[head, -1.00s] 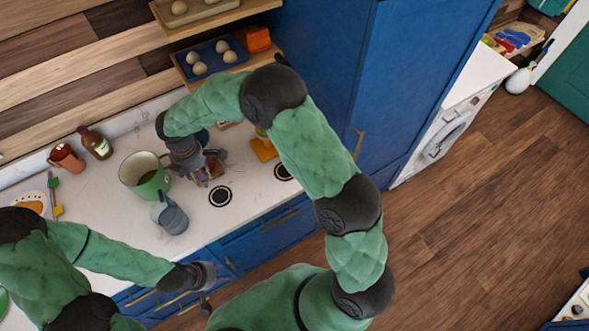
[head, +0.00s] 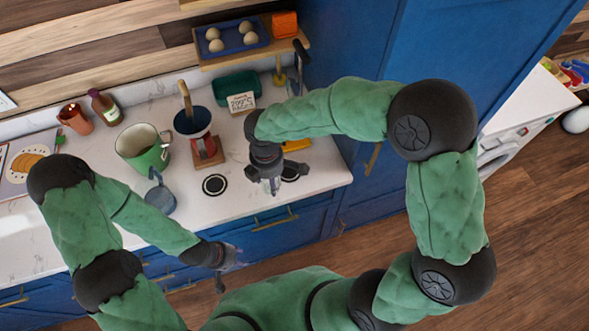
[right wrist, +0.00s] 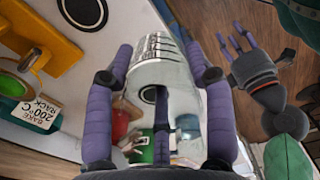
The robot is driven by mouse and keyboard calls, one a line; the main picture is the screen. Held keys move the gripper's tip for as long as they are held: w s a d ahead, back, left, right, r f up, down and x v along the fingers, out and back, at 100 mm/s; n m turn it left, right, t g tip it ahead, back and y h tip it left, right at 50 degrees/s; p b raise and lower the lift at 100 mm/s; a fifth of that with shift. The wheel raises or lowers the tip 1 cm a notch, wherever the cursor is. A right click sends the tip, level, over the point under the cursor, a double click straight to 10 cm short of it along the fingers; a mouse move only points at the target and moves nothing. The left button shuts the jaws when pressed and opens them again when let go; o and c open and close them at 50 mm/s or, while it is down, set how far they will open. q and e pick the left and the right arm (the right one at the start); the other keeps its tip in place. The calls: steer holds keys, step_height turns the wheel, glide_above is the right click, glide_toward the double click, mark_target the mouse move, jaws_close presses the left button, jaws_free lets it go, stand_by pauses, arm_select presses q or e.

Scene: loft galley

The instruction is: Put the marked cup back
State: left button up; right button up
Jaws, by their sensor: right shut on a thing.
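The marked cup (right wrist: 160,62) is clear, with dark measuring lines, and sits tilted between the fingers of my right gripper (right wrist: 163,78) in the right wrist view. In the head view my right gripper (head: 270,180) is shut on it above the counter's right part, by a black ring mark (head: 290,174); the cup is largely hidden there. A second ring mark (head: 214,184) lies bare to the left. My left gripper (head: 234,258) is empty in front of the counter edge; its fingers stand apart in the right wrist view (right wrist: 237,42).
A blue-grey jug (head: 160,197), green mug (head: 143,152), blue pot with a wooden spoon (head: 190,121) and red stand (head: 204,149) are left of my right gripper. A card (head: 241,102) and yellow object (head: 297,144) are behind it. A tall blue cabinet (head: 365,60) stands right.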

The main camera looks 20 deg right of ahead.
steer(key=w+d+f, duration=0.2)
steer(key=w, duration=0.1)
steer(key=w+d+f, duration=0.5)
steer(key=w+f, duration=0.1)
steer(key=shift+w+d+f, duration=0.2)
steer(key=shift+w+d, duration=0.15)
steer(key=shift+w, duration=0.05)
steer(key=shift+w+d+f, duration=0.25)
steer(key=shift+w+f, duration=0.1)
steer(key=shift+f, duration=0.2)
steer(key=shift+w+d+f, duration=0.1)
steer(key=shift+w+f, duration=0.05)
steer(key=shift+f, duration=1.55)
steer(key=shift+f+b, duration=0.2)
steer(key=shift+b, duration=0.1)
steer(key=o, duration=1.2)
steer(key=shift+r, duration=0.2)
